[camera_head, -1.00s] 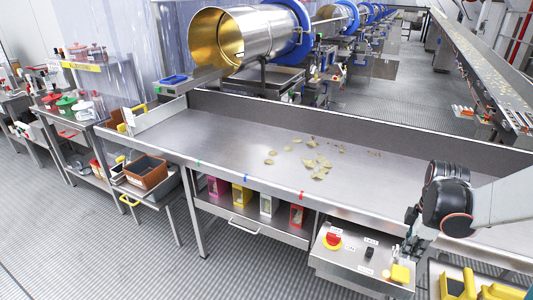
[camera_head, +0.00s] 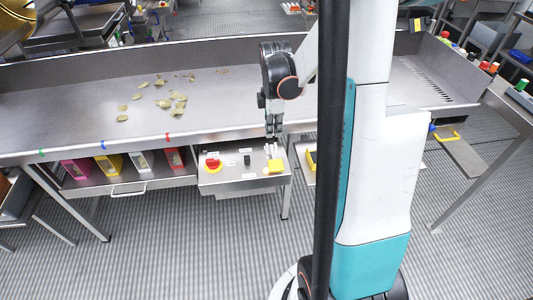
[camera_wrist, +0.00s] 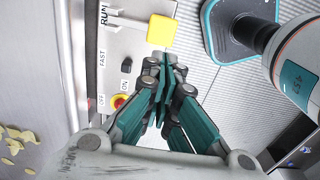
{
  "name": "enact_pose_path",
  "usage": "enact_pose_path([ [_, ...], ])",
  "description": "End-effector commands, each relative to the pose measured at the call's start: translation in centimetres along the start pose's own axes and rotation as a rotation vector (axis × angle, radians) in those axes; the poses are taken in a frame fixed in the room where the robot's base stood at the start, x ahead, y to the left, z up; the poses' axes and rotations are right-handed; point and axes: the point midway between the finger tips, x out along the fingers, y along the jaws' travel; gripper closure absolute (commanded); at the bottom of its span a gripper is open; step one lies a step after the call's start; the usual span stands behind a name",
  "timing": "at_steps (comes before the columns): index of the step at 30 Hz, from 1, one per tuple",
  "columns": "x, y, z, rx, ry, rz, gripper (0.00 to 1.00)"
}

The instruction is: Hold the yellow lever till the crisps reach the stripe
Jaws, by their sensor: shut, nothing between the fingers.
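The yellow lever (camera_head: 275,166) is a block on a thin metal rod, at the right of the control panel (camera_head: 212,182); it also shows in the wrist view (camera_wrist: 161,30). My gripper (camera_head: 274,133) points down just above and behind it. In the wrist view, my gripper (camera_wrist: 164,62) has its fingers together and empty, tips close to the block; I cannot tell whether they touch. Crisps (camera_head: 179,105) lie scattered on the metal table (camera_head: 60,105). Its front edge has a green stripe (camera_head: 41,153), a blue stripe (camera_head: 102,145) and a red stripe (camera_head: 167,137).
The panel also holds a red stop button (camera_head: 212,162) on yellow and a black switch (camera_head: 247,159). Pink, yellow, white and red boxes stand on the shelf below the table. A slotted tray (camera_head: 430,85) lies at the right. The floor in front is clear.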

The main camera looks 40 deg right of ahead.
Motion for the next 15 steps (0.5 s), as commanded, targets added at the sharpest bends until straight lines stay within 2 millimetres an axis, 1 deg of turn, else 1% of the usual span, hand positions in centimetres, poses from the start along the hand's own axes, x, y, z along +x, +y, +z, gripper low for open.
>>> enact_pose_path([
  [5, 0.4, 0.0, 0.0, 0.0, 0.0, 0.0, 1.0],
  [8, 1.4, 0.0, 0.0, 0.0, 0.0, 0.0, 1.0],
  [11, 3.0, 0.0, 0.0, 0.0, 0.0, 0.0, 1.0],
  [15, 5.8, 0.0, 0.0, 0.0, 0.0, 0.0, 1.0],
])
